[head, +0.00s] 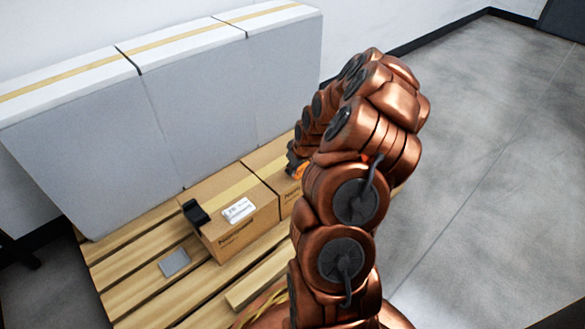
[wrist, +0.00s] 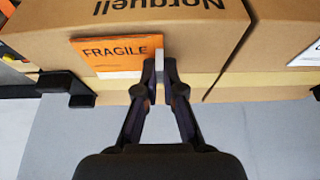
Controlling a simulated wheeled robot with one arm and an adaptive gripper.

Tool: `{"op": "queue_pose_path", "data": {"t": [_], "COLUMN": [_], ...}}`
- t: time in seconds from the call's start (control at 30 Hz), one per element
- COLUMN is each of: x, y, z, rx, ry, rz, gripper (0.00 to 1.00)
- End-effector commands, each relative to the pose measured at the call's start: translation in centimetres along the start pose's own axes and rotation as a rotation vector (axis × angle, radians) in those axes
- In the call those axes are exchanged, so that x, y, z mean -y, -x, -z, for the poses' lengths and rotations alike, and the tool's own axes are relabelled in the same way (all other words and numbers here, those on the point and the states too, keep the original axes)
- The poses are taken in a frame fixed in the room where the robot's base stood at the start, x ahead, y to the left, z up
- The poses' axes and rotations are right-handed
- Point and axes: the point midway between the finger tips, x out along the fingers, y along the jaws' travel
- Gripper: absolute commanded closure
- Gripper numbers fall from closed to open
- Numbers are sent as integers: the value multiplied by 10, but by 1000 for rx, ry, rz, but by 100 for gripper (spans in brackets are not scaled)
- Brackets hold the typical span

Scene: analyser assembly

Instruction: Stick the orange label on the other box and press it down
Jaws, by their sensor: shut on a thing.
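The orange label (wrist: 112,54), marked FRAGILE, is in front of the upper part of a cardboard box (wrist: 195,30) in the wrist view. My gripper (wrist: 158,72) is shut on the label's right edge, with a pale strip between its fingertips. I cannot tell whether the label touches the box all over. In the head view, this box (head: 268,160) is the rear one, partly hidden by my arm. A bit of orange (head: 299,171) shows by my gripper there. The nearer box (head: 230,237) carries a white label (head: 238,211).
The boxes stand on a slatted wooden pallet (head: 130,270). A black object (head: 196,212) sits at the nearer box's top edge, and a small grey plate (head: 174,262) lies on the slats. Tall grey wrapped blocks (head: 150,110) stand behind. The floor at right is clear.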

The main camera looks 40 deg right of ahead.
Motion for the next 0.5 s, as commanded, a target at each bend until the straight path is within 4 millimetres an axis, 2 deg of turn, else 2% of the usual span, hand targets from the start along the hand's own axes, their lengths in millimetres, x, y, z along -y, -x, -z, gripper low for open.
{"op": "queue_pose_path", "data": {"t": [0.5], "x": [0], "y": [-4], "z": [-2], "rx": [1], "ry": [0], "rz": [1], "gripper": [100]}}
